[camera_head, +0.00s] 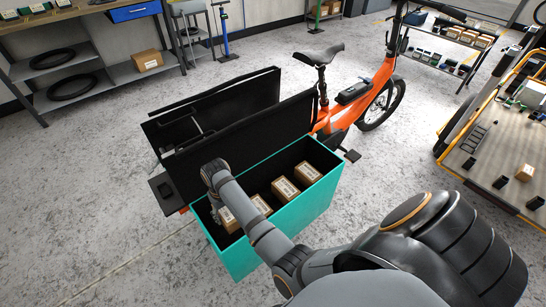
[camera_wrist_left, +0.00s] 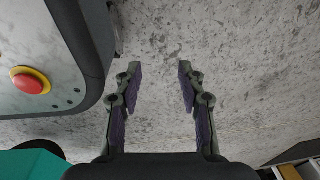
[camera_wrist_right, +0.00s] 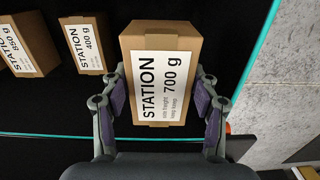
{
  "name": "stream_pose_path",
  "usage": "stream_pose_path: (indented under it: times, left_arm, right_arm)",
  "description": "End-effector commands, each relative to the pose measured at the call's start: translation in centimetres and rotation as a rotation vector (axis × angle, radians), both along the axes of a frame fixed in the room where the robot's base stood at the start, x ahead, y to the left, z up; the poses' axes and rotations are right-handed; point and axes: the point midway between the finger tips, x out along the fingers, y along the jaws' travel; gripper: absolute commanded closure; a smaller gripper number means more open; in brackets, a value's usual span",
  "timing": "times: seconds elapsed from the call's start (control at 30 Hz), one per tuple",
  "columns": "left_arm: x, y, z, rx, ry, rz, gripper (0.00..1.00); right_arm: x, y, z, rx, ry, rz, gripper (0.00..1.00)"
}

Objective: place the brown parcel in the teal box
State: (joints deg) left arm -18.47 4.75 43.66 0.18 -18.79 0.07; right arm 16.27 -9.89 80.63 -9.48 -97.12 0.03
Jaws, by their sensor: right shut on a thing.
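My right arm reaches down into the teal box (camera_head: 285,229), whose lid side is towards the bike. My right gripper (camera_wrist_right: 160,88) is shut on a brown parcel (camera_wrist_right: 161,45) labelled "STATION 700 g", one finger on each side. In the head view this gripper is mostly hidden by its wrist, and the parcel (camera_head: 227,220) shows at the near left end inside the box. I cannot tell whether it touches the box floor. The teal rim (camera_wrist_right: 262,42) runs right of it in the right wrist view. My left gripper (camera_wrist_left: 160,82) is open and empty above the floor.
Several other brown parcels (camera_head: 285,189) stand in a row inside the box. A black box (camera_head: 238,142) and an orange cargo bike (camera_head: 380,75) are behind it. An orange-framed cart (camera_head: 500,150) stands right, shelves (camera_head: 103,85) back left. The left floor is clear.

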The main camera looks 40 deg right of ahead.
Motion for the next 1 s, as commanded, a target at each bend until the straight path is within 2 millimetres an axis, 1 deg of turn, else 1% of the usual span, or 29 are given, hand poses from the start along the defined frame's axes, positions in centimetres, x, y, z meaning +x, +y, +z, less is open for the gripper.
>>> stream_pose_path:
  times: [0.03,0.13,0.47,0.57,0.7,0.8,0.9,1.0]
  left_arm:
    - [0.1,0.0,-2.1,0.0,-0.001,0.0,0.6]
    - [0.3,0.0,-2.8,0.0,-0.001,0.0,0.6]
    - [0.4,0.0,-2.7,0.0,-0.001,0.0,0.6]
    - [0.9,0.0,-3.0,0.0,-0.003,0.0,0.6]
    - [2.5,0.0,-3.1,0.001,-0.011,0.0,0.6]
    - [3.3,-0.1,-3.0,0.001,-0.013,0.0,0.6]
    - [3.7,-0.1,-2.8,0.001,-0.014,0.0,0.6]
    - [3.8,-0.1,-2.7,0.0,-0.013,0.0,0.6]
  right_arm:
    - [0.4,0.2,-1.8,0.0,-0.006,0.002,1.0]
    - [0.7,0.4,-2.6,0.0,-0.005,0.004,1.0]
    - [0.8,0.5,-2.6,-0.001,-0.004,0.005,1.0]
    - [0.8,0.4,-3.8,-0.002,-0.002,0.006,1.0]
    - [0.7,0.4,-6.8,-0.002,-0.001,0.006,1.0]
    - [0.7,0.4,-8.3,-0.002,-0.002,0.006,1.0]
    - [0.8,0.4,-8.8,-0.002,-0.005,0.006,1.0]
    - [0.8,0.4,-9.0,-0.002,-0.005,0.005,1.0]
